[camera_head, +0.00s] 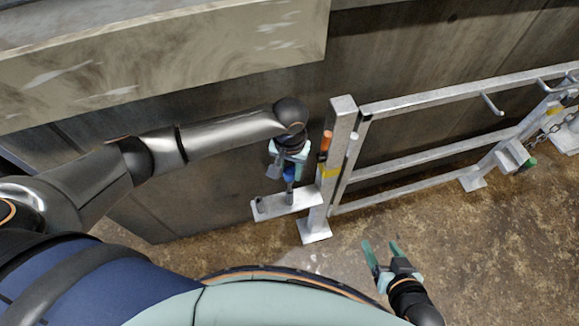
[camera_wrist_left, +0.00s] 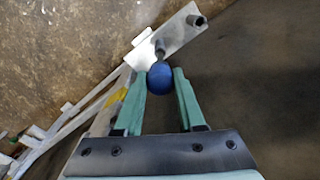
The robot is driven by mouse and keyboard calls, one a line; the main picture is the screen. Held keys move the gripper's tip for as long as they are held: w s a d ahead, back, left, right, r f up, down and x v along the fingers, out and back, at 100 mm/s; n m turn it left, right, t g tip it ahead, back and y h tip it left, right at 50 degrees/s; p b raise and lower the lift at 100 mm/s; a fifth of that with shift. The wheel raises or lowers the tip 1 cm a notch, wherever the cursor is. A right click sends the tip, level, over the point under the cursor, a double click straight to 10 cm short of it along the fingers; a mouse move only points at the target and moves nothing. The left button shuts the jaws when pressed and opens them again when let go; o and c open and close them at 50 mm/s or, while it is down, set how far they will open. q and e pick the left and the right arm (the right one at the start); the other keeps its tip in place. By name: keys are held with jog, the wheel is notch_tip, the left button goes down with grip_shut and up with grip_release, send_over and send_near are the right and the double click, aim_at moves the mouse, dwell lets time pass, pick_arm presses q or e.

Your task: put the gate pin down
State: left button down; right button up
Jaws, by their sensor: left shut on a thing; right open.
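The gate pin has a blue round knob (camera_head: 289,174) and a grey shaft below it. My left gripper (camera_head: 289,170) is shut on the knob, above a small metal shelf (camera_head: 300,203) that sticks out from the gate post. In the left wrist view the knob (camera_wrist_left: 161,77) sits between the two green fingertips (camera_wrist_left: 161,84), with the shaft reaching toward the shelf (camera_wrist_left: 172,42). I cannot tell whether the shaft's lower end touches the shelf or stands in a socket. My right gripper (camera_head: 381,252) is open and empty, low over the ground.
The metal gate post (camera_head: 341,125) with an orange piece (camera_head: 325,145) stands just right of my left gripper. Gate rails (camera_head: 430,100) run right to a chain (camera_head: 555,130). A short tube (camera_wrist_left: 196,21) stands at the shelf's outer end. A concrete ledge (camera_head: 200,50) is behind my left arm.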

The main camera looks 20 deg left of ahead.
pick_arm(q)
jog(key=shift+f, duration=0.15)
jog(key=c, duration=0.5)
grip_release()
